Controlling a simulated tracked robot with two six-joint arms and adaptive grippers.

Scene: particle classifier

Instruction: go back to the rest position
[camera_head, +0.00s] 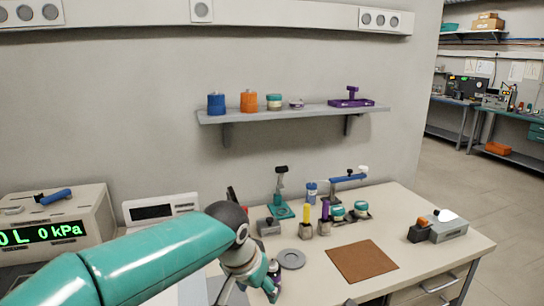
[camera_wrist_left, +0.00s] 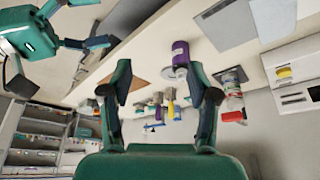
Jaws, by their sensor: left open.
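My left arm reaches in from the left in the head view, and its gripper (camera_head: 272,284) is low over the bench, partly cut off by the bottom edge. In the left wrist view the left gripper's fingers (camera_wrist_left: 160,93) are spread apart with nothing held between them. A jar with a purple label (camera_wrist_left: 180,53) stands beyond the fingertips, apart from them. In the left wrist view my right gripper (camera_wrist_left: 95,22) shows at the upper left, its fingers apart and empty. The right gripper is not in the head view.
The bench (camera_head: 425,255) carries a brown mat (camera_head: 361,261), a grey round disc (camera_head: 291,259), small tools in holders and a display box (camera_head: 57,226). A wall shelf (camera_head: 300,114) holds several small items.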

